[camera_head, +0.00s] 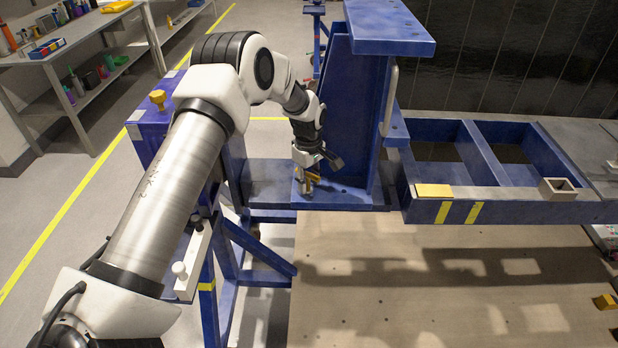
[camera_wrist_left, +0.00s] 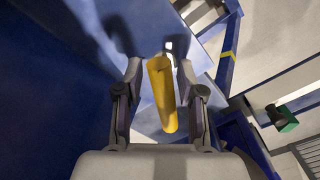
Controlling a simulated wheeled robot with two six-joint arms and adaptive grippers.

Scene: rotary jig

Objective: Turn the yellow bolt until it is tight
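The yellow bolt (camera_wrist_left: 162,95) shows in the left wrist view as a long yellow bar between the two fingers of my left gripper (camera_wrist_left: 160,72). A narrow gap shows on each side of the bar, so the fingers look open around it rather than shut on it. In the head view my left gripper (camera_head: 308,180) points down at the blue jig plate (camera_head: 270,184), by the foot of the upright blue bracket (camera_head: 352,110). Only a small yellow part of the bolt (camera_head: 313,177) shows there; the gripper hides the rest. My right gripper is not in view.
A blue frame (camera_head: 490,210) with a yellow block (camera_head: 434,190) stands to the right. A yellow knob (camera_head: 158,97) sits on a blue post beside my left arm. A shelf table (camera_head: 75,45) stands at the back left.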

